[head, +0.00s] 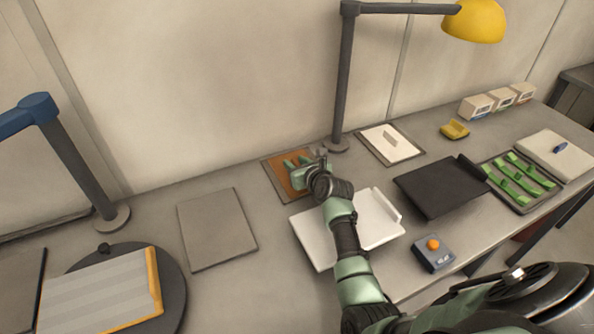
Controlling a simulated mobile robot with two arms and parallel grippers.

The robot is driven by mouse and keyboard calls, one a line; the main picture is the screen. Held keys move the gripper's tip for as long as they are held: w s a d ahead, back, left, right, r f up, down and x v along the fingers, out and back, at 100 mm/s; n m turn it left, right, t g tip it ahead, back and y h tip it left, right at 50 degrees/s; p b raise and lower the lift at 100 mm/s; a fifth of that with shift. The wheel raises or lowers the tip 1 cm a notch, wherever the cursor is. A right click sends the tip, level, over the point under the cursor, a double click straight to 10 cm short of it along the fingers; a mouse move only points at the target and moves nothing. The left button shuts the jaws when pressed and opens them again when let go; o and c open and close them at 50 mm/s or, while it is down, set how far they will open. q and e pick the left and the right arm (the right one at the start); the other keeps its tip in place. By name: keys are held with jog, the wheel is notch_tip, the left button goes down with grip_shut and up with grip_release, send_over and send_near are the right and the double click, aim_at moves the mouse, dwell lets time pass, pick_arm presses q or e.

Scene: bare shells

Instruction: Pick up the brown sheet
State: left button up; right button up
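The brown sheet (275,167) lies in a shallow grey-rimmed tray on the table, near the wall and left of the yellow lamp's foot. My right gripper (297,163) is over the sheet, with its two green fingers apart and brown showing between them. The gripper and wrist hide the sheet's right and middle part. I cannot tell whether the fingertips touch the sheet. My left gripper is out of view.
A white tray (312,240) lies under my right forearm. A black tray (437,190), a tray of green pieces (532,178) and a grey box with an orange button (434,262) are to the right. A grey mat (216,228) and round dark stand (172,290) are left.

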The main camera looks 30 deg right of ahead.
jog(key=shift+w+f, duration=0.2)
jog(key=shift+w, duration=0.2)
jog(key=shift+s+r, duration=0.1)
jog(key=shift+s, duration=0.05)
jog(key=shift+c, duration=0.6)
grip_shut()
